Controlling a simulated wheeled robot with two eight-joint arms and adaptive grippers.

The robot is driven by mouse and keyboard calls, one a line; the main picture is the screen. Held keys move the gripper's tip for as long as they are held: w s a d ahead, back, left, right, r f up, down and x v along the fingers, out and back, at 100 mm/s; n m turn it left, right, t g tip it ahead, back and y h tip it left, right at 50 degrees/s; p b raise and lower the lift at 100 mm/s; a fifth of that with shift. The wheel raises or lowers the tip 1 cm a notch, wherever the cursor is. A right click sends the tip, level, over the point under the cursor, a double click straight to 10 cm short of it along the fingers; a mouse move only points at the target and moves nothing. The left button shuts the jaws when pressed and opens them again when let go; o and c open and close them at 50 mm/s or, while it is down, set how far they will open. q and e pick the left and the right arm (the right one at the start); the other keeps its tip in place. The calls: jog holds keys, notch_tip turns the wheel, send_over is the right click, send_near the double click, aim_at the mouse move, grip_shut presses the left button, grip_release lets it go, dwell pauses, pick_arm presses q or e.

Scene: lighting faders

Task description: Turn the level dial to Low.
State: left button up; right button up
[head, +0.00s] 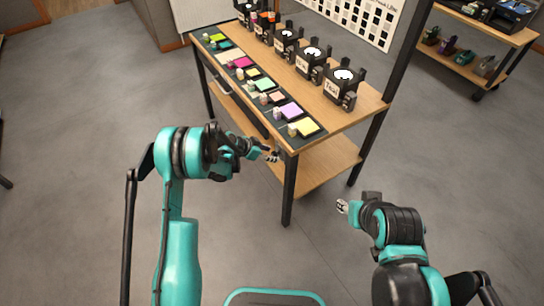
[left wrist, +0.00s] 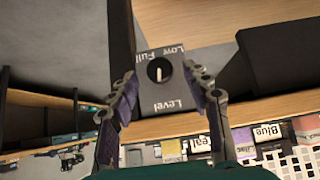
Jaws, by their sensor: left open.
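The level dial (left wrist: 159,70) is a round black knob with a white pointer line, on a grey panel (left wrist: 182,94) marked Level, Low and Full. My left gripper (left wrist: 164,80) is open, with one finger on each side of the dial and visible gaps between. In the head view my left gripper (head: 270,155) is at the table's near end; I cannot make out the dial there. My right gripper (head: 343,206) is off the table at the right, too small to tell its state.
The wooden table (head: 367,107) carries a dark strip with several coloured cards and a row of black lamp-like fixtures (head: 342,85). A dark table leg (head: 288,190) stands close to my left gripper. A shelf unit (head: 460,62) is at the far right. The grey floor is open.

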pick_arm(q)
jog(key=shift+x, duration=0.8)
grip_shut()
jog(key=shift+w+a+n+g+h, duration=0.15)
jog(key=shift+w+n+g+h, duration=0.05)
jog(key=shift+n+g+h, duration=0.7)
jog(key=shift+w+a+f+n+g+h, duration=0.1)
jog(key=shift+n+g+h, duration=0.15)
jog(key=shift+g+h, duration=0.25)
jog(key=shift+w+n+g+h, duration=0.1)
jog(key=shift+n+g+h, duration=0.15)
jog(key=shift+g+h, duration=0.2)
jog(key=shift+s, duration=0.1)
